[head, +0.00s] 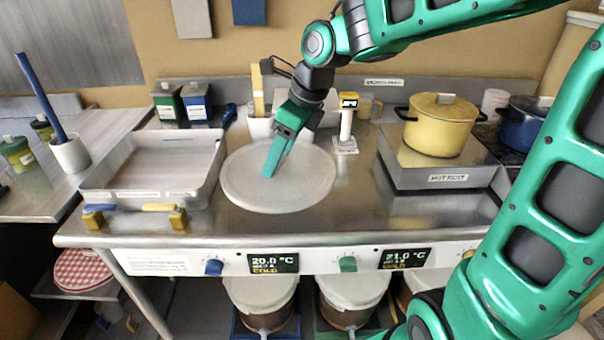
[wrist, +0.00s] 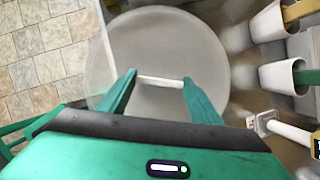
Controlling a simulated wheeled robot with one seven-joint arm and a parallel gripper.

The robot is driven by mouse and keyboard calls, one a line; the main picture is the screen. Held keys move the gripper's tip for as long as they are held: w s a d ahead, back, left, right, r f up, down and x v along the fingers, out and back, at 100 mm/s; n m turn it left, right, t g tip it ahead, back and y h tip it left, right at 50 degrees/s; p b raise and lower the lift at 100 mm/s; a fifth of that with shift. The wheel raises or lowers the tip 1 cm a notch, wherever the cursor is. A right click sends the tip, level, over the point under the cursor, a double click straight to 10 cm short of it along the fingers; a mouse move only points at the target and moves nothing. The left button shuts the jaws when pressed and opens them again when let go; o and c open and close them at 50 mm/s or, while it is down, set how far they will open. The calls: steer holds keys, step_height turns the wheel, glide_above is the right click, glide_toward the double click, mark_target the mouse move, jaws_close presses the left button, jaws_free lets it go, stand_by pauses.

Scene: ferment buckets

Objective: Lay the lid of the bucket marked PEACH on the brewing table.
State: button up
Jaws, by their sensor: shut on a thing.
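A large round pale lid (head: 300,195) is at the middle of the brewing table (head: 340,225), between the metal tray and the hot plate. My gripper (head: 270,172) points down at the lid's centre. In the wrist view the fingers (wrist: 160,80) are on the two ends of a white bar handle on the lid (wrist: 165,35), shut on it. I cannot tell whether the lid touches the tabletop or hangs just above it. No PEACH mark is readable. Buckets stand below the table, one at left (head: 262,300) and one at the middle (head: 352,300), with pale tops.
A shallow metal tray (head: 150,185) is left of the lid. A post with a yellow display (head: 346,130) stands close behind right. A yellow pot (head: 440,130) sits on a hot plate (head: 440,178) at right. White holders with tools (head: 262,125) are behind. The front strip is clear.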

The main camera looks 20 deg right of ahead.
mark_target(310, 150)
steer(key=w+d+f, duration=0.1)
steer(key=d+f, duration=0.1)
steer(key=w+d+f, duration=0.1)
steer(key=w+d, duration=0.1)
steer(key=d, duration=0.1)
steer(key=w+d+f, duration=0.2)
steer(key=d, duration=0.1)
steer(key=shift+d+f, duration=0.1)
steer(key=shift+f, duration=0.25)
steer(key=shift+d+f, duration=0.1)
steer(key=shift+f, duration=2)
steer(key=o, duration=1.2)
steer(key=shift+c, duration=0.2)
steer(key=shift+r, duration=0.1)
steer(key=v, duration=1.2)
steer(key=shift+s, duration=0.1)
steer(key=s+d+f+n+g+h, duration=0.1)
steer(key=s+d+n, duration=0.3)
steer(key=s, duration=0.5)
steer(key=s+d+f+n+g+h, duration=0.1)
steer(key=s+d+f+n, duration=0.3)
steer(key=s+n, duration=0.5)
steer(key=s+d+f+n+g+h, duration=0.1)
steer(key=s+d+n, duration=0.4)
steer(key=s, duration=0.5)
steer(key=shift+f+n, duration=0.65)
steer(key=shift+n, duration=0.15)
